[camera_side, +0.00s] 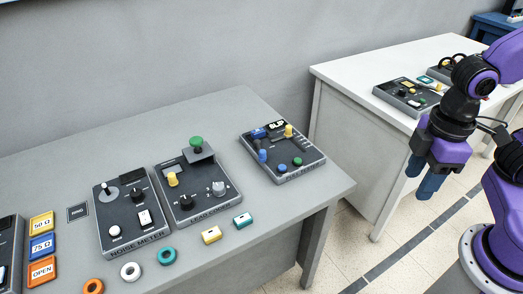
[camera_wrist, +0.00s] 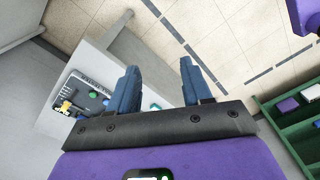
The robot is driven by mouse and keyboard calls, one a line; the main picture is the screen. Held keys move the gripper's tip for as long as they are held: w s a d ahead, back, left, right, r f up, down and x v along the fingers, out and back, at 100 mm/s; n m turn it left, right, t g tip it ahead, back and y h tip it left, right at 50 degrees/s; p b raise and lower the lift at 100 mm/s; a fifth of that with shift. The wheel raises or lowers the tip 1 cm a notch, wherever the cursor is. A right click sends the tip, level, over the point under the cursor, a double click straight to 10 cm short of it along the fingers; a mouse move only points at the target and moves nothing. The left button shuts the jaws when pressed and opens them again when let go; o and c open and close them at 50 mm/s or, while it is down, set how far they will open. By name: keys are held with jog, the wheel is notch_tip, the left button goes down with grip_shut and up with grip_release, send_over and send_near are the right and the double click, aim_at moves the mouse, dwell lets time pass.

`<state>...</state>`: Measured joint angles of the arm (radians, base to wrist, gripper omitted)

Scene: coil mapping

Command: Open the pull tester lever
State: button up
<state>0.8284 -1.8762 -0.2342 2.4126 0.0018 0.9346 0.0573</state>
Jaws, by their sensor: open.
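The pull tester (camera_side: 303,165) is a dark box at the right end of the grey table. It carries a yellow upright handle (camera_side: 289,131), a blue upright handle (camera_side: 262,156), a display and round blue and green buttons. I cannot tell for certain which handle is the lever. The pull tester also shows at the left of the wrist view (camera_wrist: 92,85). My gripper (camera_side: 423,183) has blue fingers, points down and is open and empty. It hangs over the floor, well to the right of the pull tester. Its fingers also show apart in the wrist view (camera_wrist: 160,70).
A lead former (camera_side: 204,203) and a noise meter (camera_side: 124,222) stand left of the pull tester. Yellow and teal blocks and several rings lie along the front edge. A white table (camera_side: 345,75) with more devices stands behind. A green shelf (camera_wrist: 290,130) is at the right of the wrist view.

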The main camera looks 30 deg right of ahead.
jog(key=w+a+r+m, duration=0.2)
jog(key=w+a+m, duration=0.4)
jog(key=w, duration=0.5)
jog(key=m, duration=1.2)
send_over(263, 151)
notch_tip(263, 151, down, 6)
notch_tip(263, 151, down, 17)
jog(key=shift+r, duration=0.15)
grip_shut()
